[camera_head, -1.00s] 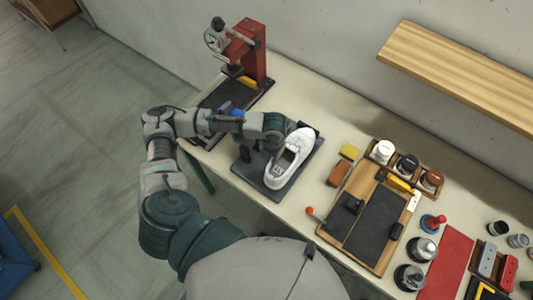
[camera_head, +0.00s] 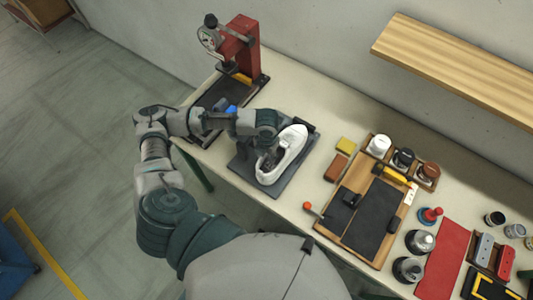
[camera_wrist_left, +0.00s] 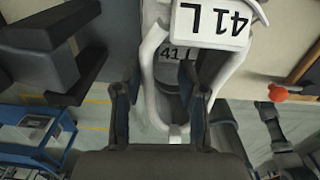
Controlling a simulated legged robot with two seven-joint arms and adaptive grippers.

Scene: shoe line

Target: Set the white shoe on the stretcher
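The white shoe (camera_head: 291,155) is over a dark plate (camera_head: 244,159) on the bench, toe toward the wall. In the left wrist view the shoe (camera_wrist_left: 146,53) shows its open collar and "41 L" labels, one on top and one inside. I cannot tell which fixture is the stretcher; none is labelled. My left gripper (camera_head: 270,158) is at the shoe's collar, partly hidden by the wrist. In the left wrist view its two fingers (camera_wrist_left: 160,88) stand apart, with the shoe's left collar wall and opening between them. Whether they touch it is unclear. My right gripper is not in view.
A wooden shelf (camera_head: 455,65) hangs above the bench's back edge.

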